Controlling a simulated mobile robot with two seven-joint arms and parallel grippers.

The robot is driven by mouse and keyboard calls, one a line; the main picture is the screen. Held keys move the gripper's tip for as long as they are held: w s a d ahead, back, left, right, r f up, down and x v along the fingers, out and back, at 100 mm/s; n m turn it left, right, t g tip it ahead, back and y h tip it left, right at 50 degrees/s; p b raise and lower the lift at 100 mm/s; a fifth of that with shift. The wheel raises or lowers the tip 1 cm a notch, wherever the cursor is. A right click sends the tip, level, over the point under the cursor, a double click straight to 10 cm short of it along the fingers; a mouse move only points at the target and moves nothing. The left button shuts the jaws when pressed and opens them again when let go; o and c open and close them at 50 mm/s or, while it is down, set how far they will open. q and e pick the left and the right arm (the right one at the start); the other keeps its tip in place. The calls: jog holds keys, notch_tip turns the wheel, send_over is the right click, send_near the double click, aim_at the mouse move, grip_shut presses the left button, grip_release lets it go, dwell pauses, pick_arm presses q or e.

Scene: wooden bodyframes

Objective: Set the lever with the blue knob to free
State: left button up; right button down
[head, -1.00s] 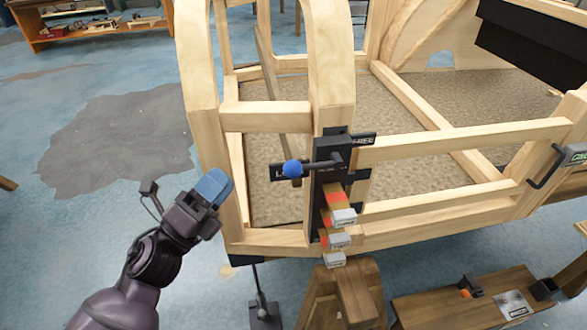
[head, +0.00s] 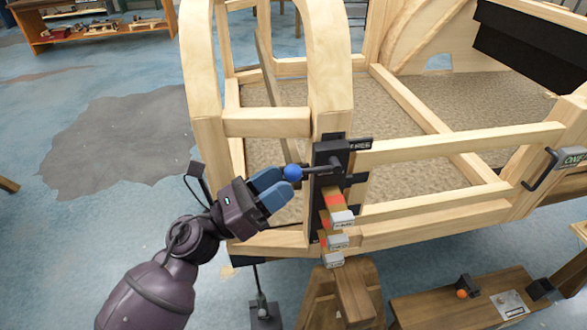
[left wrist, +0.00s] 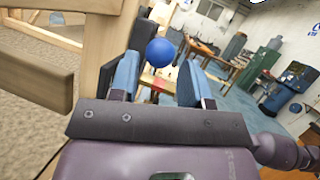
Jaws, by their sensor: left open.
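The blue knob (head: 292,172) is a small ball on the left end of a dark lever (head: 318,168). The lever points left from a black plate (head: 328,190) on the wooden frame's post. A black label reading FREE (head: 361,144) sits at the plate's upper right. My left gripper (head: 279,184) is open, its blue fingers pointing right at the knob. In the left wrist view the knob (left wrist: 160,52) appears between the tips of the open fingers (left wrist: 160,80); I cannot tell whether they touch it. The label left of the plate is hidden behind the gripper. My right gripper is not in view.
The wooden bodyframe's rails (head: 460,142) run right of the lever. Several grey-tagged blocks (head: 341,219) stick out below the plate, above a wooden trestle (head: 345,290). A low bench (head: 470,300) stands at lower right. The blue floor at left is open.

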aim_at(294, 170)
pick_arm(q)
jog(key=shift+x, duration=1.95)
jog(key=shift+p, duration=0.35)
grip_shut()
